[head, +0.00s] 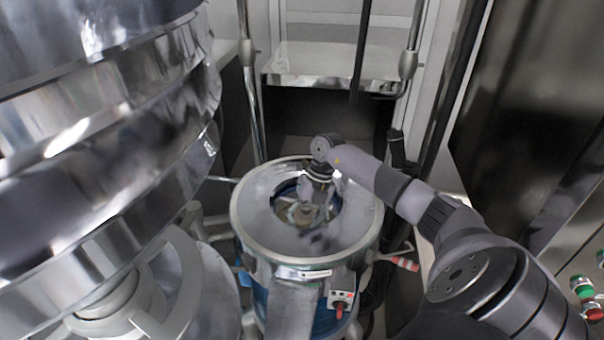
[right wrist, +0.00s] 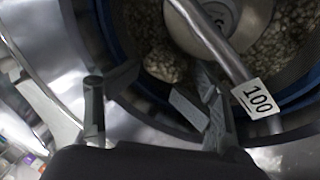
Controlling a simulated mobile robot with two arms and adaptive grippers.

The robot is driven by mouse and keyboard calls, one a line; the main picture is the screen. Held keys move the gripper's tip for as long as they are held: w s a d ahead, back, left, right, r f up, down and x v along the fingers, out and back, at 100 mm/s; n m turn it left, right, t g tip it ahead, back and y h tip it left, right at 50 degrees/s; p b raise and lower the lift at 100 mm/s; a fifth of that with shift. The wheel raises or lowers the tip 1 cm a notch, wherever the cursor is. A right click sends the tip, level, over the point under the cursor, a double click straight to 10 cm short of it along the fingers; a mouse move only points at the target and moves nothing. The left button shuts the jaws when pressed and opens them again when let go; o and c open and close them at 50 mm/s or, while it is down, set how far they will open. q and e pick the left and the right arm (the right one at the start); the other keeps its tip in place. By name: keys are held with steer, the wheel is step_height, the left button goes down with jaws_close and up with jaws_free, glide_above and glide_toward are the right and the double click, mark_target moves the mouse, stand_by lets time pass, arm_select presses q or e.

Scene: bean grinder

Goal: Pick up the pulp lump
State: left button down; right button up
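The pulp lump (right wrist: 165,66) is a pale, speckled clump. It lies inside the blue-edged drum of the grinder (right wrist: 112,40), beside the central round hub, in the right wrist view. My right gripper (right wrist: 155,92) is open, with its dark fingers apart and the lump just beyond the gap between them. No contact with the lump shows. In the head view my right gripper (head: 318,190) points down over the opening of the round steel grinder (head: 262,228). The lump cannot be made out there. My left gripper is not in view.
A metal bar with a "100" tag (right wrist: 258,97) crosses the drum close to the right finger. Loose pale grains (right wrist: 290,40) lie around the hub. A large shiny ribbed vessel (head: 100,130) fills the left, and a dark panel (head: 525,110) stands at the right.

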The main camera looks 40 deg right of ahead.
steer(key=shift+s+d+f, duration=0.15)
steer(key=shift+s+f, duration=0.1)
steer(key=shift+s, duration=0.05)
steer(key=shift+c, duration=1.1)
steer(key=shift+s, duration=0.1)
steer(key=shift+c, duration=0.6)
steer(key=shift+d+r+b, duration=0.15)
steer(key=shift+r+b, duration=0.15)
steer(key=shift+r, duration=0.35)
steer(key=c, duration=0.6)
steer(key=r+b, duration=0.1)
steer(key=r, duration=0.5)
steer(key=r+b, duration=0.1)
steer(key=r, duration=0.5)
steer(key=w+r+b, duration=0.1)
steer(key=r, duration=0.5)
steer(key=shift+b, duration=0.4)
jaws_close()
steer(key=shift+s+r, duration=0.1)
steer(key=shift+r, duration=0.45)
jaws_free()
